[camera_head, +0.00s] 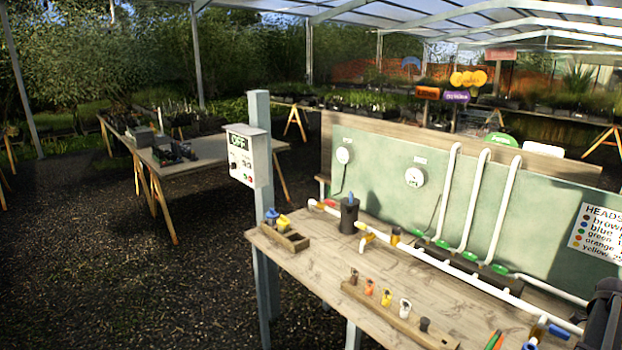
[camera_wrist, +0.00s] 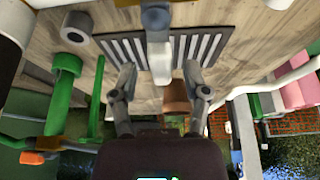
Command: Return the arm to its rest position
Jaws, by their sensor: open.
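My gripper (camera_wrist: 161,73) is open, with its two grey fingers spread apart in the wrist view. A white and grey piece (camera_wrist: 159,62) shows between and beyond the fingertips, and I see no finger pressed on it. A brown cylinder (camera_wrist: 177,96) shows near the right finger; whether they touch is unclear. In the head view, a dark part of my arm (camera_head: 605,312) shows at the right edge, over the right end of the wooden bench (camera_head: 330,252). My fingertips cannot be made out there.
A slotted dark grate (camera_wrist: 112,50) lies on the wood behind the fingers. Green parts (camera_wrist: 64,75) stand left, a white pipe (camera_wrist: 265,86) right. White pipes (camera_head: 470,205) run up the green panel (camera_head: 385,170). A wooden nozzle rack (camera_head: 400,318) is on the bench's front edge.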

